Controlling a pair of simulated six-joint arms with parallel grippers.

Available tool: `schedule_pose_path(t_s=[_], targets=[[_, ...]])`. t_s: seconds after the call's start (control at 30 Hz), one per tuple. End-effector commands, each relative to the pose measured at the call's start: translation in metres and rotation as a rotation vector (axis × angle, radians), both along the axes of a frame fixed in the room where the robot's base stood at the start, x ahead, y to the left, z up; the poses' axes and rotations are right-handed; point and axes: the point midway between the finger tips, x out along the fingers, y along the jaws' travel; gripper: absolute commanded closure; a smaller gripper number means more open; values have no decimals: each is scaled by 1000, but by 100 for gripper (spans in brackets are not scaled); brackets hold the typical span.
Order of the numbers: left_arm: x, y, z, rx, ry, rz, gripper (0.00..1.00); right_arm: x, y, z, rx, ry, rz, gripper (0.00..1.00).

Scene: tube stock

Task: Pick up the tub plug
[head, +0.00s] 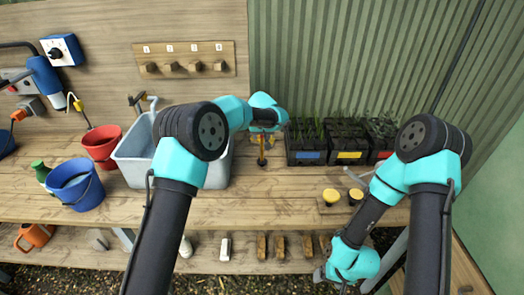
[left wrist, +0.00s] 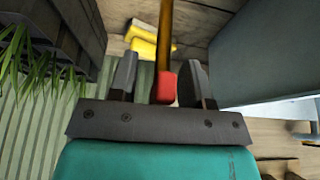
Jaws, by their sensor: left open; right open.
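My left gripper (head: 262,143) points down over the bench just right of the grey tub (head: 133,175). In the left wrist view the two fingers of the left gripper (left wrist: 160,85) are apart. An orange-yellow rod with a red end (left wrist: 165,85) shows between the fingers, and I cannot tell whether they touch it. In the head view an orange upright thing (head: 262,160) stands below the left gripper. No piece is clearly recognisable as the tub plug, and the tub's inside is partly hidden by my left arm. My right gripper (head: 332,280) is open, low at the bench's front right.
Black plant trays (head: 305,158) stand right of the left gripper. Blue bucket (head: 78,185) and red bucket (head: 103,147) stand left of the tub. Two yellow-topped pieces (head: 331,196) sit near the front edge. The front middle of the bench (head: 275,210) is clear.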

Motion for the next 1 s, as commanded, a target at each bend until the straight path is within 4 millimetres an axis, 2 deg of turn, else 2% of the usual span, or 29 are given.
schedule_pose_path(t_s=[0.43, 0.9, 1.0], targets=[[0, 0, 0, 0, -1, 0, 55, 0, 0, 0, 0, 0, 0, 24], [0, 0, 0, 0, -1, 0, 100, 0, 0, 0, 0, 0, 0, 24], [0, 0, 0, 0, -1, 0, 100, 0, 0, 0, 0, 0, 0, 24]])
